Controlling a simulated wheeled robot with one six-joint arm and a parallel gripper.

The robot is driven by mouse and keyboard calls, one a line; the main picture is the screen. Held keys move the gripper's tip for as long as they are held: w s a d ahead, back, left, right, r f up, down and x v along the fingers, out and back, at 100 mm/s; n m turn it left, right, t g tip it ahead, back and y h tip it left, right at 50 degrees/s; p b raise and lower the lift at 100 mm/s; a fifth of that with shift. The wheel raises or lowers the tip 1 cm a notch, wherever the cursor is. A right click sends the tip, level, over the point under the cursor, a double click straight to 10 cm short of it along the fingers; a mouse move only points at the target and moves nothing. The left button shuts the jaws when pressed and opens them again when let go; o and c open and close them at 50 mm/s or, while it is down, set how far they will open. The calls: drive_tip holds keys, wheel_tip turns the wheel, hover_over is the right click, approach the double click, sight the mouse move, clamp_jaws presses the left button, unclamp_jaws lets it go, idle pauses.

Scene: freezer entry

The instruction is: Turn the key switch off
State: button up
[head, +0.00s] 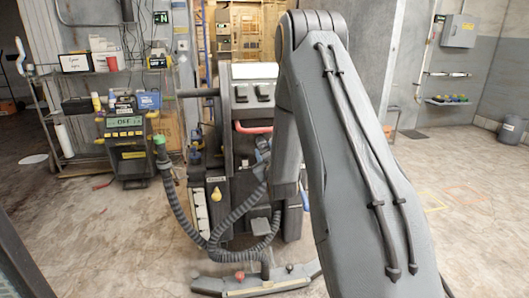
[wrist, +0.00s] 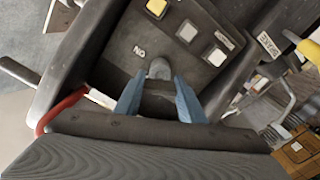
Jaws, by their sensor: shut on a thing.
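The key switch (wrist: 159,68) shows in the wrist view as a small grey rounded key head on a dark panel (wrist: 125,75), beside an upside-down "ON" label (wrist: 139,51). My gripper (wrist: 158,88) has its two blue fingers on either side of the key and is shut on it. The lower part of the key is hidden by the fingers. In the head view my gripper (head: 262,158) is partly hidden behind my arm, against the right side of the dark machine (head: 240,125). The key cannot be made out there.
Yellow and white buttons (wrist: 187,31) sit on the panel near the key. A unit at left has a display (head: 124,121) that appears to read "OFF". The floor at right is open.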

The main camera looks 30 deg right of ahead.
drive_tip(key=n, duration=0.6)
drive_tip(key=shift+n, duration=0.3)
drive_tip(key=n+b, duration=0.1)
drive_tip(key=n, duration=0.4)
drive_tip(key=shift+n, duration=0.3)
drive_tip(key=o, duration=1)
drive_tip(key=shift+o, duration=0.2)
drive_tip(key=v, duration=0.7)
drive_tip(key=shift+s, duration=0.4)
drive_tip(key=shift+a, duration=0.15)
